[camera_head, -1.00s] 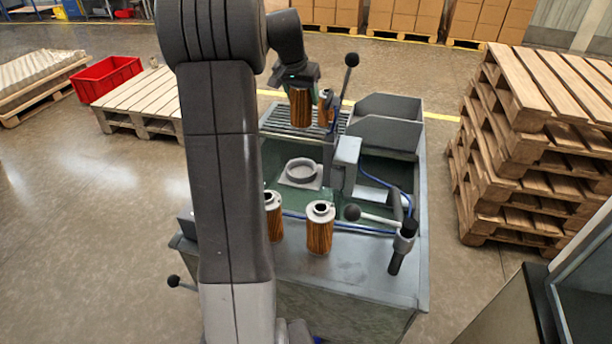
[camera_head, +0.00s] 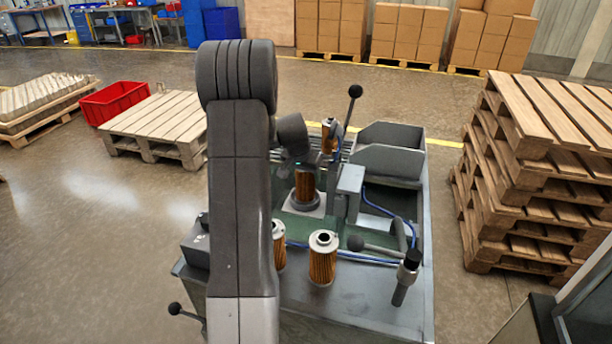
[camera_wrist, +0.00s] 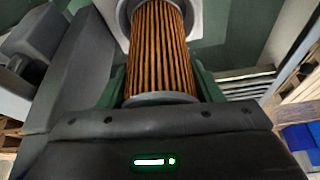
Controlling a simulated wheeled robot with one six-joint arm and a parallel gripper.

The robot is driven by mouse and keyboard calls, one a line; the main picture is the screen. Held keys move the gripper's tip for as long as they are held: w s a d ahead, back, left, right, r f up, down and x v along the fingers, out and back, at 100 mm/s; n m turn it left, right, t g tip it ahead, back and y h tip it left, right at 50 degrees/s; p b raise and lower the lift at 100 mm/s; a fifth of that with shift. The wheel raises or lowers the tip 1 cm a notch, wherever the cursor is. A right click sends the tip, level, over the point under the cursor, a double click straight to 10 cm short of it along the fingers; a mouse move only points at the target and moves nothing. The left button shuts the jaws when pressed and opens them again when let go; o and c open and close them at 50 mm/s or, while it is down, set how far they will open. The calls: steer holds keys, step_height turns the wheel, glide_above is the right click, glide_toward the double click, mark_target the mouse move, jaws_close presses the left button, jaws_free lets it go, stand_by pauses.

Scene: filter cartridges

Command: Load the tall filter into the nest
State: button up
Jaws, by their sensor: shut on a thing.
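My gripper (camera_head: 304,167) is shut on a filter with an orange-brown pleated body (camera_head: 305,186). It holds the filter upright at the nest (camera_head: 303,204), a grey ring on a pale plate. In the wrist view the green fingers grip the filter (camera_wrist: 159,48) at its near end, and its far end meets the ring (camera_wrist: 123,14). The filter's lower end is hidden by the ring, so I cannot tell whether it is fully seated. My arm hides part of the gripper in the head view.
Other filters stand at the bench front (camera_head: 322,260), partly behind my arm (camera_head: 279,248), and at the back (camera_head: 328,136). A grey clamp block (camera_head: 350,180) stands right of the nest, with a black-knobbed lever (camera_head: 376,248) in front. Grey bins (camera_head: 385,160) are at back right.

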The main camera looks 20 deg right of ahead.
steer(key=shift+f, duration=0.4)
steer(key=shift+f+b, duration=0.35)
steer(key=shift+b, duration=0.05)
steer(key=o, duration=1)
steer(key=shift+r, duration=0.15)
steer(key=shift+r+p, duration=0.45)
steer(key=shift+r, duration=0.05)
steer(key=b+v, duration=0.1)
steer(key=v, duration=1)
steer(key=shift+s+a+r, duration=0.15)
steer(key=shift+s, duration=0.1)
